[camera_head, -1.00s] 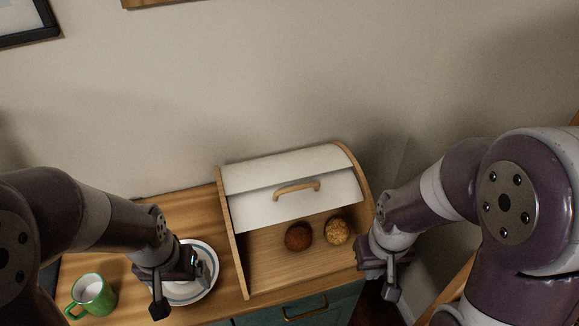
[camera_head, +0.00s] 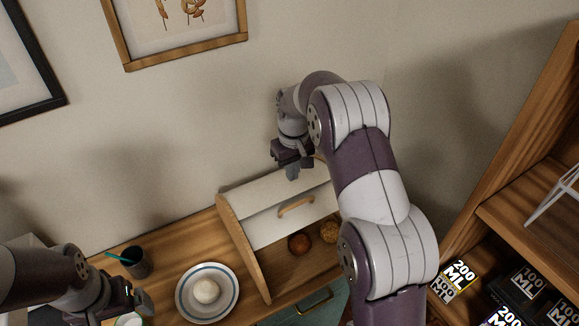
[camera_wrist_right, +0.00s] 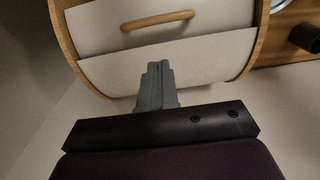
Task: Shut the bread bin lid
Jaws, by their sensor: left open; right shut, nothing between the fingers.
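The bread bin (camera_head: 228,232) has wooden sides and a white lid (camera_head: 275,225) with a wooden handle (camera_head: 296,207). The lid is part-way down; the front below it is open, with a dark brown roll (camera_head: 299,243) and a lighter seeded roll (camera_head: 329,232) showing inside. My right gripper (camera_head: 292,171) is shut and empty, above the bin's top at the back. In the right wrist view its fingers (camera_wrist_right: 157,84) point at the white top, apart from the handle (camera_wrist_right: 158,20); I cannot tell if they touch. My left gripper (camera_head: 140,298) is open at lower left, away from the bin.
A rimmed plate (camera_head: 184,293) with a round white item (camera_head: 206,291) stands left of the bin, beside a dark cup (camera_head: 138,264) with a teal utensil. A wooden shelf (camera_head: 490,215) with labelled boxes stands at right. The wall is behind the bin.

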